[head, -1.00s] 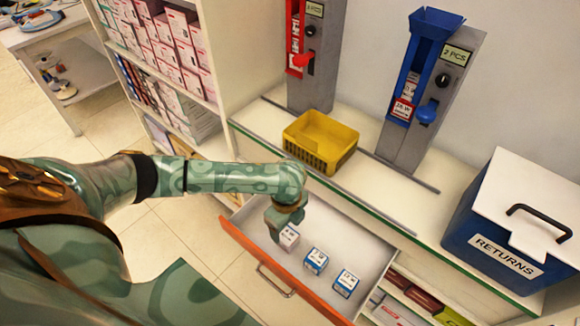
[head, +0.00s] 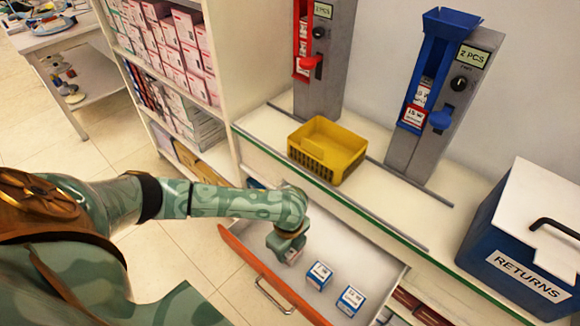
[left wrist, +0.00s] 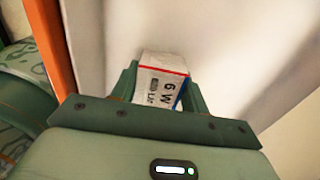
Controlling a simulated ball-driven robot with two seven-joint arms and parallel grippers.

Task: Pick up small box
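My left gripper (head: 290,254) reaches down into the open drawer, over the leftmost small box. In the left wrist view that white box (left wrist: 161,82), with a red edge, a blue side and the print "6 W", sits between the two fingers (left wrist: 160,88). The fingers flank it closely, but whether both press on it is not clear. In the head view the gripper hides most of this box. Two more white-and-blue small boxes, a middle one (head: 319,275) and a right one (head: 350,301), lie on the drawer floor. My right gripper is not in view.
The open drawer has an orange front (head: 262,270). Above it, the counter (head: 262,123) holds a yellow basket (head: 327,150), a red dispenser, a blue dispenser (head: 431,100) and a blue returns bin (head: 530,262). A shelf of pink boxes (head: 165,42) stands at the left.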

